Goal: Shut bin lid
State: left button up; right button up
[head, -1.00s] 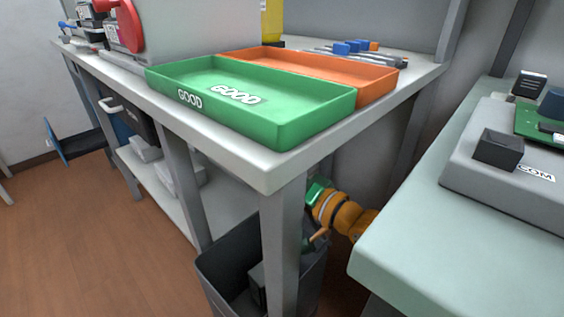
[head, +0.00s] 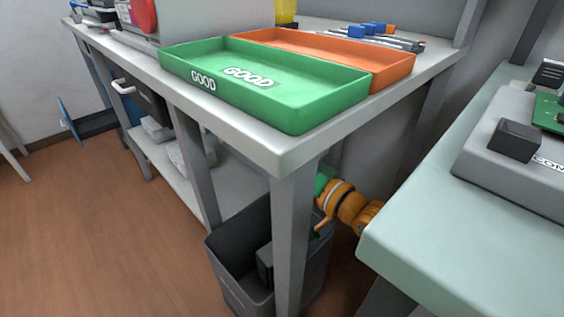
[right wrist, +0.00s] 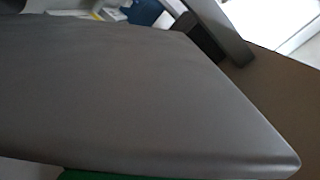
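A dark grey bin (head: 228,275) stands on the floor under the corner of the grey workbench, partly hidden by the bench leg. Its top is open and a dark block (head: 264,263) shows inside; I see no lid over it. No fingers show there.
A green tray (head: 270,85) marked GOOD and an orange tray (head: 330,50) lie on the bench. The bench leg (head: 290,235) stands right in front of the bin. A pale green table (head: 440,225) is at the right. An orange jointed object (head: 345,203) is behind the leg.

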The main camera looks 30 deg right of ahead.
jog(key=shift+s+d, duration=0.1)
jog(key=shift+s, duration=0.1)
jog(key=v, duration=0.4)
jog(key=shift+s+d+p, duration=0.1)
jog(key=shift+s+p, duration=0.3)
pick_arm(q)
jog(key=shift+s+a+f, duration=0.1)
jog(key=shift+s+f, duration=0.4)
jog(key=shift+f, duration=0.35)
pick_arm(e)
jog(key=shift+v, duration=0.9)
